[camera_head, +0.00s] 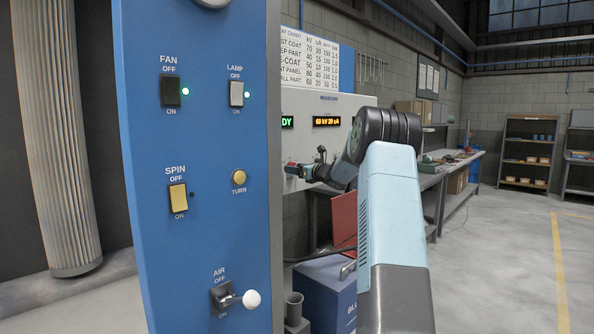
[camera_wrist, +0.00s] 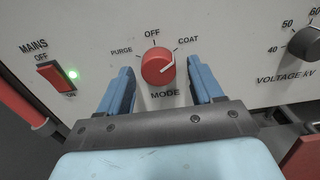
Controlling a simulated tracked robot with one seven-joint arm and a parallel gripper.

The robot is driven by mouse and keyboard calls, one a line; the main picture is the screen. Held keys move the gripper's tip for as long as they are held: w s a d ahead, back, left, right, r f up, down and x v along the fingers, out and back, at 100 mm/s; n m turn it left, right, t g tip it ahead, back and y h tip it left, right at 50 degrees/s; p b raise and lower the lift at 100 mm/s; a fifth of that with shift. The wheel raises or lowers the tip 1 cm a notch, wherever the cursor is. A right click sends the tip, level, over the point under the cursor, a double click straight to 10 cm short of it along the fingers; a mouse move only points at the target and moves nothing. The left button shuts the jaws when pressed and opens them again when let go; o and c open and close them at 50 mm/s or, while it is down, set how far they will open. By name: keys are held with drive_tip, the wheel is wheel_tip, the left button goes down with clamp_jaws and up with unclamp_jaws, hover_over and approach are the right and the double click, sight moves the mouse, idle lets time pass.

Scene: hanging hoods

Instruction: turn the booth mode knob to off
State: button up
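The mode knob (camera_wrist: 157,66) is round and red, on a pale panel face, with the labels PURGE, OFF and COAT around its top and MODE below. Its white pointer line slants up and right, towards COAT. My gripper (camera_wrist: 160,72) is open, with one blue finger on the left of the knob and one on the right. Gaps show between the fingers and the knob; neither finger appears to touch it. In the head view my gripper (camera_head: 312,170) is at the pale control box, and the knob cannot be made out clearly there.
A red mains switch (camera_wrist: 56,76) with a lit green lamp is left of the knob. A dark voltage knob (camera_wrist: 306,44) is to the right. In the head view a blue switch panel (camera_head: 210,140) stands close on the left, and a workbench (camera_head: 440,175) is behind my arm.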

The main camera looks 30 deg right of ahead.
drive_tip(key=shift+d+r, duration=0.1)
drive_tip(key=c, duration=1)
drive_tip(key=shift+n, duration=0.3)
drive_tip(key=n, duration=1.1)
drive_tip(key=shift+f, duration=0.2)
drive_tip(key=o, duration=1.1)
drive_tip(key=shift+r, duration=0.1)
drive_tip(key=shift+c, duration=0.2)
